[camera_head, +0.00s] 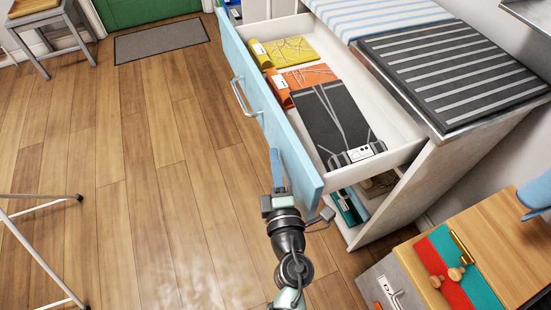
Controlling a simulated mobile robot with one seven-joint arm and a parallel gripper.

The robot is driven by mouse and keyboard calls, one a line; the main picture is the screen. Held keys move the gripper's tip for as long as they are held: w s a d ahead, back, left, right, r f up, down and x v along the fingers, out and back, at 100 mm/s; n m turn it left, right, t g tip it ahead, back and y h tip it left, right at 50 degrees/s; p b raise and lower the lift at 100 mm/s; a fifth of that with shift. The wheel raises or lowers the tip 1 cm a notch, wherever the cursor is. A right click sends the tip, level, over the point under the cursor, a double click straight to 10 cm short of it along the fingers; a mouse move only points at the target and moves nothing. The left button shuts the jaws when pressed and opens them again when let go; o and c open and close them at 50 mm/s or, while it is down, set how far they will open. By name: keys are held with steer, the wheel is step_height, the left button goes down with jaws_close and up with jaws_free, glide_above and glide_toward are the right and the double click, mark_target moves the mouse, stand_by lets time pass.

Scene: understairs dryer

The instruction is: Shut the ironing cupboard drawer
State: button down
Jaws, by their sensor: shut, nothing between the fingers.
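The ironing cupboard drawer (253,83) stands open, pulled out to the left from a white cupboard (411,176). Its front is light blue with a metal bar handle (243,97). Inside lie a yellow item (290,50), an orange item (305,77) and a dark grey folded item (335,112) with a pale label. My gripper (277,160) is shut and empty. It is at the near end of the drawer front, on its outer side, below and to the right of the handle. I cannot tell whether its tip touches the front.
A striped ironing surface (378,14) and a dark ribbed mat (455,75) lie on the cupboard top. A wooden-topped unit (505,240) stands at lower right. Metal legs (38,205) stand at left. The wooden floor (130,170) between is clear.

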mark_target(373, 136)
steer(key=shift+d, duration=0.15)
steer(key=shift+w+d+r, duration=0.1)
steer(key=shift+w+d, duration=0.15)
steer(key=shift+d, duration=0.35)
steer(key=w+d, duration=0.2)
steer(key=d, duration=0.5)
steer(key=w+d, duration=0.2)
steer(key=d, duration=0.5)
steer(key=w+d+b, duration=0.1)
steer(key=w+d, duration=0.1)
steer(key=d, duration=0.5)
steer(key=shift+w, duration=0.4)
steer(key=shift+w+d+b, duration=0.25)
steer(key=shift+d+b, duration=0.1)
steer(key=shift+d, duration=0.55)
